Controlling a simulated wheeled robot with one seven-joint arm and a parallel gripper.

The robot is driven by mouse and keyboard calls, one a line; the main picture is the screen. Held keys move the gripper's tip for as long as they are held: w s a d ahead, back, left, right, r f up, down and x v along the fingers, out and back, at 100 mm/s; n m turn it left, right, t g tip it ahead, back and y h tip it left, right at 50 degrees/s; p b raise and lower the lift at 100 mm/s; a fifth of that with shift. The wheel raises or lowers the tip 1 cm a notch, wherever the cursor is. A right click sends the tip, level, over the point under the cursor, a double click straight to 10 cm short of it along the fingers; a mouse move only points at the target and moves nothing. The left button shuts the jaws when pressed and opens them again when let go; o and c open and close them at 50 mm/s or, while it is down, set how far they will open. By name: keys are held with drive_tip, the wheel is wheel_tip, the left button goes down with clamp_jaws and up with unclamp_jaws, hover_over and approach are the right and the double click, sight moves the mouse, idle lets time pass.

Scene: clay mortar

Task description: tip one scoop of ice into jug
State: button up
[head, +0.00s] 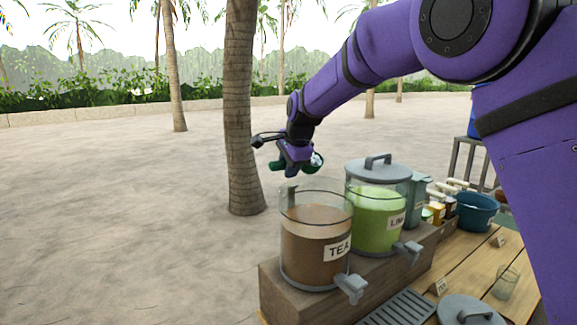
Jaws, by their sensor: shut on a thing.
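The jug labelled TEA (316,245) is clear, holds brown liquid and stands without a lid on the wooden riser. A second jug labelled LIM (378,215) holds green liquid and has its grey lid on. My gripper (296,166) is in the air above and behind the TEA jug's rim, slightly left of its middle. It is shut on a dark green scoop (277,166), which shows on both sides of the jaws. A small pale patch shows at the scoop's right end; I cannot tell whether it is ice.
A loose grey lid (468,311) lies at the front. A drip tray (402,308), a glass (505,282) and a blue tub (476,210) are on the wooden counter. A palm trunk (243,110) stands behind my gripper. Sand to the left is clear.

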drive_tip(key=shift+s+d+t+y, duration=0.1)
drive_tip(key=shift+t+y, duration=0.55)
drive_tip(key=shift+t, duration=0.45)
drive_tip(key=shift+d+t+y, duration=0.1)
drive_tip(key=shift+t+y, duration=0.55)
drive_tip(key=shift+t, duration=0.45)
drive_tip(key=shift+r, duration=0.15)
drive_tip(key=shift+t, duration=0.3)
drive_tip(key=shift+s+t+y, duration=0.15)
drive_tip(key=shift+t+y, duration=0.25)
drive_tip(key=shift+d+t, duration=0.1)
drive_tip(key=shift+t, duration=0.2)
drive_tip(key=shift+s+d+r+t+y, duration=0.15)
drive_tip(key=shift+s+t+y, duration=0.1)
drive_tip(key=shift+t+y, duration=0.45)
drive_tip(key=shift+s+a+r+t+y, duration=0.1)
drive_tip(key=shift+s+t+y, duration=0.25)
drive_tip(key=shift+t, duration=0.65)
drive_tip(key=shift+w, duration=0.1)
drive_tip(key=shift+d, duration=0.15)
